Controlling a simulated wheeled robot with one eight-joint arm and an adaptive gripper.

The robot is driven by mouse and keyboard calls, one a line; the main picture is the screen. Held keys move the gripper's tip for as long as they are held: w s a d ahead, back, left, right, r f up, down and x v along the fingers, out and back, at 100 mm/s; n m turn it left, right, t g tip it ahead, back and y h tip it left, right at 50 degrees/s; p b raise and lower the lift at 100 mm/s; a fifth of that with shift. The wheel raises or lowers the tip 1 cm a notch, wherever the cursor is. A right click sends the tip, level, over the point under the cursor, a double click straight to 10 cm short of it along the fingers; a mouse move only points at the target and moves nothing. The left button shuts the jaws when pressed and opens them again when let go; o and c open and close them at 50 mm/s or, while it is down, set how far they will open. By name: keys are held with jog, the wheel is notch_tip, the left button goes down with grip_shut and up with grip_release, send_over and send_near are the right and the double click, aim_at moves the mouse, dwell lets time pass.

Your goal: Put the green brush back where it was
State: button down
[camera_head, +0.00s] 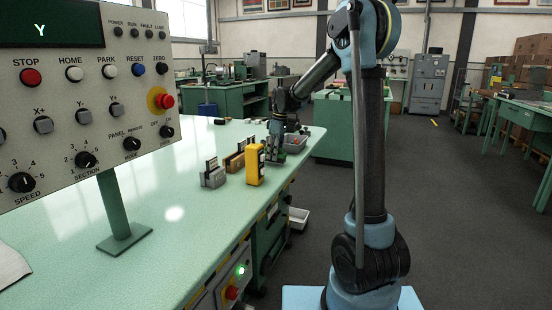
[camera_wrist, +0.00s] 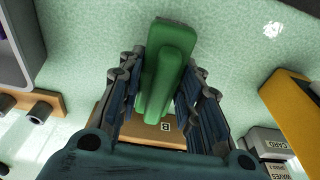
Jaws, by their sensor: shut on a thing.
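In the wrist view the green brush (camera_wrist: 168,68) is between the two dark fingers of my gripper (camera_wrist: 160,88), which is shut on it. Its long green body points toward the top of the picture. A wooden block marked B (camera_wrist: 149,133) shows below the brush and partly behind my gripper; I cannot tell whether the brush touches it. In the head view my gripper (camera_head: 275,155) is low over the far part of the green table, behind the yellow device (camera_head: 255,166). The brush cannot be made out clearly there.
A grey card holder (camera_head: 213,176) stands left of the yellow device; both also show at right in the wrist view. A grey tray (camera_head: 295,143) lies right of my gripper. A wooden peg rack (camera_wrist: 42,104) shows at left in the wrist view. The near tabletop (camera_head: 175,235) is mostly clear.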

jog(key=shift+f, duration=0.8)
jog(key=c, duration=1.2)
grip_release()
jog(key=shift+f, duration=0.1)
jog(key=shift+o, duration=0.2)
